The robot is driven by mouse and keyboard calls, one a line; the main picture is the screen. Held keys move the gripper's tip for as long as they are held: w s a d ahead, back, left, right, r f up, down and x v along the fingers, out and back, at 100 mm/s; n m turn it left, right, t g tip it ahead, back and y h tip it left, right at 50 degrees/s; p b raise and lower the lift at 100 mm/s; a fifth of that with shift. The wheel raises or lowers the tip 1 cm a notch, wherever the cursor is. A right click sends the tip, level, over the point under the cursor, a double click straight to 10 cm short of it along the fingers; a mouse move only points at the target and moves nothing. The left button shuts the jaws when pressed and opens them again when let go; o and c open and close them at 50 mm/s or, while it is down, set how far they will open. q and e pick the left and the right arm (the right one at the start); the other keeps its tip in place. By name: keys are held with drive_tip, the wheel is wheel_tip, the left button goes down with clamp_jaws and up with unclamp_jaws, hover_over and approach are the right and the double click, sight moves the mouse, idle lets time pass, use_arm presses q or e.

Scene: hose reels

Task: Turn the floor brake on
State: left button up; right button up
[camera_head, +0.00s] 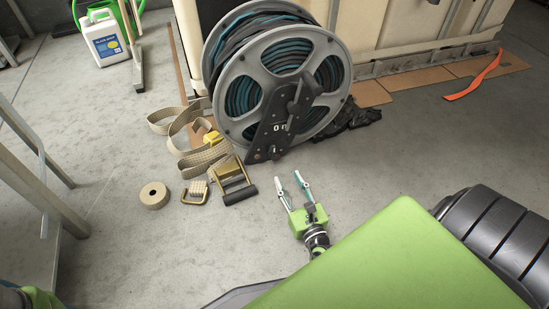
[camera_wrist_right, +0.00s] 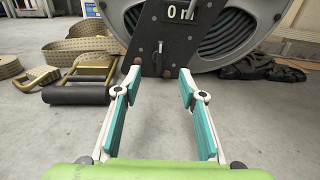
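The hose reel (camera_head: 222,82) stands upright at the back centre, with dark and teal hose wound on it. A dark plate (camera_head: 268,141) slants down its front, with a "0 m" display and a black crank-like part (camera_head: 298,102). In the right wrist view the plate (camera_wrist_right: 152,52) comes down behind my fingertips, with small round bolts at its lower end. I cannot tell which part is the floor brake. My right gripper (camera_head: 290,181) is open and empty, in front of the reel and apart from it; its fingers (camera_wrist_right: 161,82) spread in the wrist view.
A ratchet strap buckle (camera_head: 234,181), beige webbing (camera_head: 190,160) and a tape roll (camera_head: 154,196) lie left of my right gripper. Black plastic (camera_head: 355,114) lies right of the reel. A metal frame (camera_head: 40,185) stands at left. The floor at right is mostly clear.

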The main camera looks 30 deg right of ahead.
sight(274, 151)
drive_tip(key=b+x, duration=0.5)
drive_tip(key=x, duration=0.8)
drive_tip(key=shift+s+d+f+b, duration=0.1)
drive_tip(key=shift+b, duration=0.3)
drive_tip(key=shift+w, duration=0.3)
clamp_jaws()
